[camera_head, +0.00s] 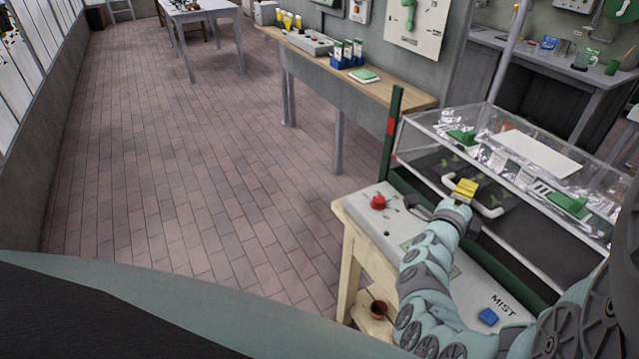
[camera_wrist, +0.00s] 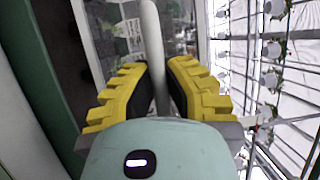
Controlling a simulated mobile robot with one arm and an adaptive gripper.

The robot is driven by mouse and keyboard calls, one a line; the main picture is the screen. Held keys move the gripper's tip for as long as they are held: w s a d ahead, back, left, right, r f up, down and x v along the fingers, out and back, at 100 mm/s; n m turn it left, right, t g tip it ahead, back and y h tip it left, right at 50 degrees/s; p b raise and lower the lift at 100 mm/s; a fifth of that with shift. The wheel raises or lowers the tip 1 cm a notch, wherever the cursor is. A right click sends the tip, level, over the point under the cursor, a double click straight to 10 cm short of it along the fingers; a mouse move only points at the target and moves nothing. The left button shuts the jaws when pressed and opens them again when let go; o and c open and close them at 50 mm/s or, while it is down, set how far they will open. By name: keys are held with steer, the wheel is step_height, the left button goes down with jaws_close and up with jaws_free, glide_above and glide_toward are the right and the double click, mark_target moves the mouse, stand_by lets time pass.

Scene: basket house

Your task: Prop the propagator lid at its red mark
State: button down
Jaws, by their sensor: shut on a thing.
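The propagator has a clear lid (camera_head: 428,128) over a dark green base (camera_head: 412,184) on a bench. A pale bar handle (camera_head: 492,212) runs along the lid's front. My gripper (camera_head: 466,188), with yellow fingers, is shut on this handle near its left part. In the wrist view the handle (camera_wrist: 152,45) passes between the yellow fingers (camera_wrist: 156,85). A green upright post with a red mark (camera_head: 390,127) stands at the lid's left corner. The lid looks raised above the base; how its edge lines up with the mark is hard to tell.
The bench front carries a red knob (camera_head: 378,202), a blue button (camera_head: 488,316) and the word MIST. A wooden-topped table (camera_head: 400,92) stands behind. A small pot (camera_head: 378,309) sits on the lower shelf. The brick floor (camera_head: 190,180) at left is clear.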

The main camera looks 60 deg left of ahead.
mark_target(514, 176)
steer(key=shift+g, duration=0.4)
steer(key=w+r+p, duration=0.1)
steer(key=r, duration=0.2)
steer(key=w+r+p, duration=0.1)
steer(key=r+p, duration=0.1)
steer(key=r, duration=0.1)
steer(key=w+r+p, duration=0.1)
steer(key=r, duration=0.2)
steer(key=shift+w+d+r+p, duration=0.25)
steer(key=shift+d+r+p, duration=0.05)
steer(key=shift+p, duration=0.05)
steer(key=c, duration=1.3)
jaws_free()
steer(key=shift+d+f, duration=0.15)
steer(key=shift+d, duration=0.1)
steer(key=o, duration=0.3)
steer(key=shift+a, duration=0.1)
steer(key=shift+s, duration=0.2)
